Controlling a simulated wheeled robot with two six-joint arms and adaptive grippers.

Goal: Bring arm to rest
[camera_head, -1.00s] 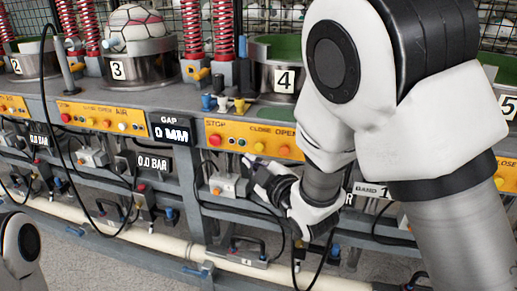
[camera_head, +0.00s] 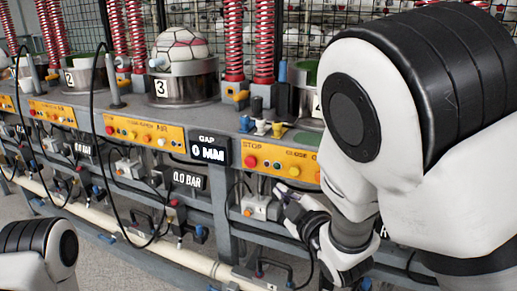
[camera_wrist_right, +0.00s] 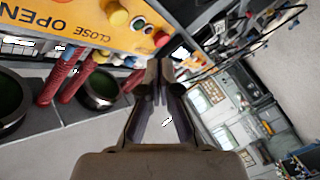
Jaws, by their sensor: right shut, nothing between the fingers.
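My right arm (camera_head: 400,130) fills the right side of the head view, in front of the press bench. My right gripper (camera_head: 290,200) hangs low on its far side, beside a small grey valve box (camera_head: 258,208) under the orange panel. I cannot tell from the picture whether it touches the box. In the right wrist view the two dark fingers of the gripper (camera_wrist_right: 158,75) are together with nothing between them. My left arm (camera_head: 40,255) shows only as a joint at the lower left corner; its gripper is out of view.
The press bench has orange button panels (camera_head: 145,133), a "0 MM" gap display (camera_head: 208,149) and red springs (camera_head: 264,40). A white and maroon ball (camera_head: 180,50) sits in the station 3 ring (camera_head: 182,88). Black hoses loop in front. A pale pipe (camera_head: 150,240) runs low along the bench.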

